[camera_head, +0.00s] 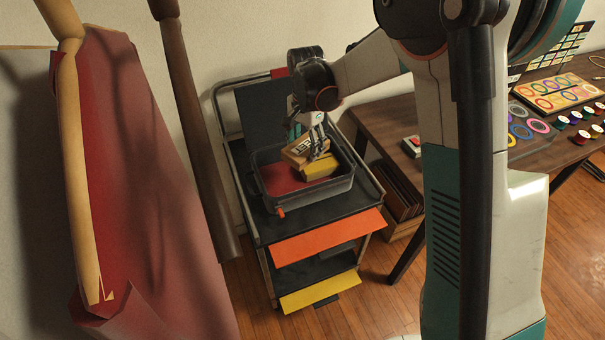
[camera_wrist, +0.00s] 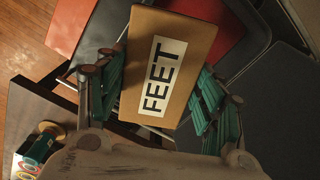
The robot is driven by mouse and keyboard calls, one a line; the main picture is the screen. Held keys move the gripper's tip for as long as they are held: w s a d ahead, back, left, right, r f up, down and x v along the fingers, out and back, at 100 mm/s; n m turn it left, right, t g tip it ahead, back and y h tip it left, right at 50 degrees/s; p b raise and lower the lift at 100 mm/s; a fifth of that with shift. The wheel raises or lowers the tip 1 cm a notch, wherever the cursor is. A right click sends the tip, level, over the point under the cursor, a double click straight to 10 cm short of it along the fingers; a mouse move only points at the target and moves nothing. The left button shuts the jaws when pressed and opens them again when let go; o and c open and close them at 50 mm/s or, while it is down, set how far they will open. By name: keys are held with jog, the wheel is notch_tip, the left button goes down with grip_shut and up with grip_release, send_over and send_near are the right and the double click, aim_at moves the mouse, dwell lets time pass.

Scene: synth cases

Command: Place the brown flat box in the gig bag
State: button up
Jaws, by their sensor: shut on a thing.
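The brown flat box (camera_head: 297,152) has a white label reading "FEET" and fills the middle of the wrist view (camera_wrist: 187,34). My gripper (camera_head: 316,142) is shut on it, with teal fingers along both sides in the wrist view. A yellow block (camera_head: 322,167) lies in the case, partly hidden by my gripper and the box.
The cart (camera_head: 257,233) has orange (camera_head: 325,238) and yellow (camera_head: 318,291) front flaps. A wooden table (camera_head: 390,122) with colored rings and spools stands at right. A large red draped sheet (camera_head: 135,180) and poles fill the left. Wooden floor is open in front.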

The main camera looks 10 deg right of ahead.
aim_at(283, 183)
jog(key=w+a+r+m+p, duration=0.1)
jog(key=w+a+r+m, duration=0.3)
jog(key=a, duration=0.3)
jog(key=shift+m, duration=0.4)
jog(key=f+b, duration=0.2)
jog(key=f, duration=0.4)
jog(key=f+b, duration=0.2)
jog(key=f, duration=0.5)
jog(key=s+f+b, duration=0.1)
jog(key=f+b, duration=0.1)
jog(key=f, duration=0.4)
jog(key=shift+a+f, duration=0.1)
jog(key=shift+f, duration=0.3)
jog(key=shift+f, duration=0.2)
jog(key=o, duration=1.1)
jog(key=shift+r, duration=0.1)
